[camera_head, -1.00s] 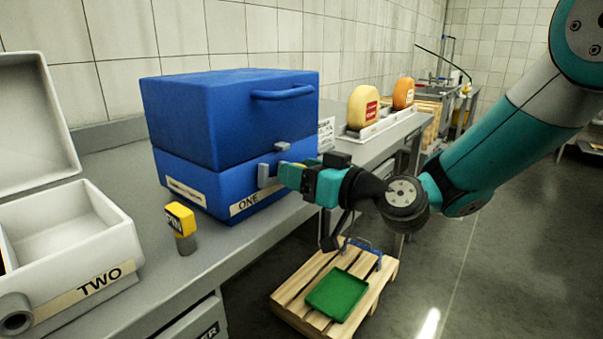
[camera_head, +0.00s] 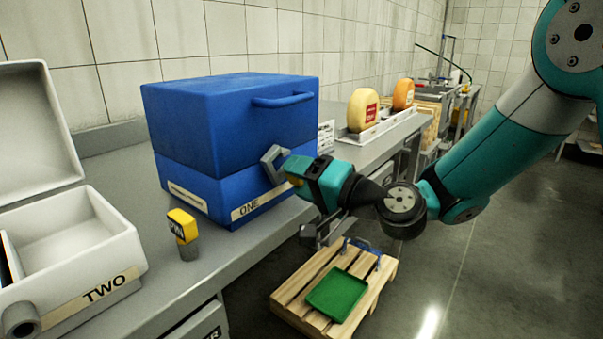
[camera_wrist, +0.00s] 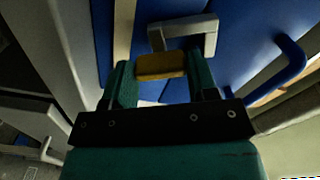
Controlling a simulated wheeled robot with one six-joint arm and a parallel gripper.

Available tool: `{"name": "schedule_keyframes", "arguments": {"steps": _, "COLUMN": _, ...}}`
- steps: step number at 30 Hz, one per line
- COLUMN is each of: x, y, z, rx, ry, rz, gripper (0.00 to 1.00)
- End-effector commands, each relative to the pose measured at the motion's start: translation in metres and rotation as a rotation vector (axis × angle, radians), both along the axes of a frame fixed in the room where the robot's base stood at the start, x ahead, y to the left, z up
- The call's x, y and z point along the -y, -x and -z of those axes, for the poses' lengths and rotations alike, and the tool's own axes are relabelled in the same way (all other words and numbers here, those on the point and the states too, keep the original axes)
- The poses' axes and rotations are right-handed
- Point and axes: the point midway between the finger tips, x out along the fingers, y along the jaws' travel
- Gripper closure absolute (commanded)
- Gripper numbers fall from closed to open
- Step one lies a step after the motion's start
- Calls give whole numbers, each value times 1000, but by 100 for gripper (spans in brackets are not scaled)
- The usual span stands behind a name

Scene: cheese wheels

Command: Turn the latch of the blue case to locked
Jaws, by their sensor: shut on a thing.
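The blue case (camera_head: 215,115) stands on the bench with its lid down, its front label reading ONE. Its grey latch (camera_head: 272,157) is on the front face near the seam between lid and base. The latch is tilted, its upper end at the seam. It also shows in the wrist view (camera_wrist: 190,34), as a grey bent bar against the blue face. My gripper (camera_head: 292,172) is shut on the yellow grip of the latch (camera_wrist: 160,66), with one finger on each side. The gripper hides the catch area, so I cannot tell whether the latch is fully engaged.
An open white case (camera_head: 110,250) labelled TWO stands at left. A yellow-topped knob (camera_head: 183,224) is on the bench between the cases. Cheese wheels (camera_head: 362,110) stand in a white rack behind. A pallet with a green tray (camera_head: 337,295) is on the floor below.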

Motion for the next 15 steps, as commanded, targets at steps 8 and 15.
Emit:
{"name": "schedule_keyframes", "arguments": {"steps": 8, "x": 1, "y": -1, "z": -2, "rx": -187, "ry": -146, "rz": 2, "gripper": 70}}
{"name": "schedule_keyframes", "arguments": {"steps": 15, "x": 1, "y": -1, "z": -1, "rx": -302, "ry": -236, "rz": 3, "gripper": 70}}
